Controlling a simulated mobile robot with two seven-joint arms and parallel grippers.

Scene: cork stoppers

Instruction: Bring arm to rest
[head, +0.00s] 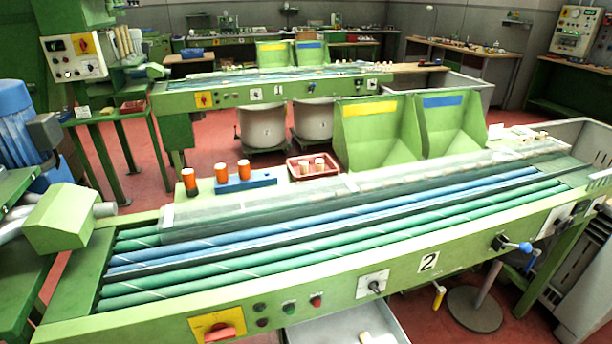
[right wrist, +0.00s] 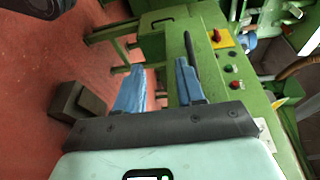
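My right gripper (right wrist: 159,72) shows in the right wrist view with its two blue fingers apart. Nothing is between them; red floor and green machine frame show through the gap. It does not touch anything that I can see. Neither gripper shows in the head view, and my left gripper is in no view. Pale corks (head: 319,162) sit in a small red crate (head: 301,176) behind the roller bed in the head view.
The green roller machine (head: 400,276) spans the head view. Three orange cylinders (head: 221,173) stand by a blue block (head: 262,181). Two green hoppers (head: 378,142) stand behind. A grey tray (head: 330,328) is below the front edge. Red floor (right wrist: 50,60) lies left of the right gripper.

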